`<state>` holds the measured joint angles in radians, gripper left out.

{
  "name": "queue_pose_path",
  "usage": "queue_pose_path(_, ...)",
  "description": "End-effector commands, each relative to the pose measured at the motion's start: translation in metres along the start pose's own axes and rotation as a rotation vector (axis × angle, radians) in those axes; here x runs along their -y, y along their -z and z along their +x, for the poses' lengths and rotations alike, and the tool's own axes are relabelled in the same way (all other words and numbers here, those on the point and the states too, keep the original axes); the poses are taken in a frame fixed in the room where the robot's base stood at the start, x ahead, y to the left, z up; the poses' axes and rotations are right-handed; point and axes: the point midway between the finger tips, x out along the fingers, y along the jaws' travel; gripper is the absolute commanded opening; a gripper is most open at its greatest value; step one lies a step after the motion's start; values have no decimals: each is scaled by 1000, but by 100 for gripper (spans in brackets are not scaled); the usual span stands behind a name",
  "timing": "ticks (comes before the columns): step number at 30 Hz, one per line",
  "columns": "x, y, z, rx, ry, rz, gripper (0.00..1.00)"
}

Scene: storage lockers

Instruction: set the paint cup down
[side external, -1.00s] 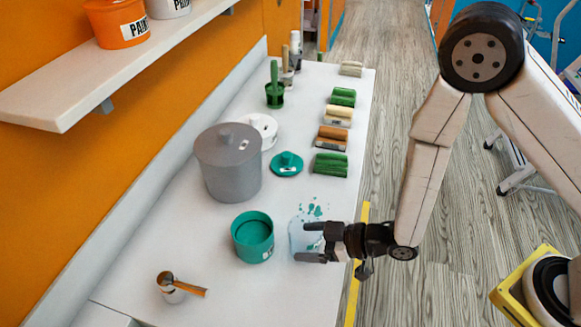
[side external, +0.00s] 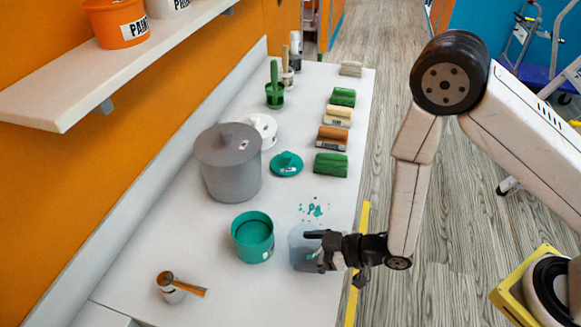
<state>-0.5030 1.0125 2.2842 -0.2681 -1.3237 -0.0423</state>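The paint cup (side external: 298,250) is a small, see-through, pale blue-grey cup with a bit of teal showing. It is at the front right part of the white counter (side external: 210,285). My gripper (side external: 312,249) comes in from the right, and its dark fingers are around the cup, which has shifted along with it. The upper finger shows clearly; the lower one is partly hidden. The cup looks tilted, and I cannot tell whether its base touches the counter.
A teal open pot (side external: 252,238) stands just left of the cup. Teal paint splashes (side external: 314,209) lie behind it.

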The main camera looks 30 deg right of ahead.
Motion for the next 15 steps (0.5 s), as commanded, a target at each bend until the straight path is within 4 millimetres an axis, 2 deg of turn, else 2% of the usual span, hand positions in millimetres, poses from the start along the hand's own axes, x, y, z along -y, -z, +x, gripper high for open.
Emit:
queue_pose_path(11, 0, 4, -2, 0, 0, 0, 100)
queue_pose_path(15, 0, 3, -12, 2, 0, 1, 100)
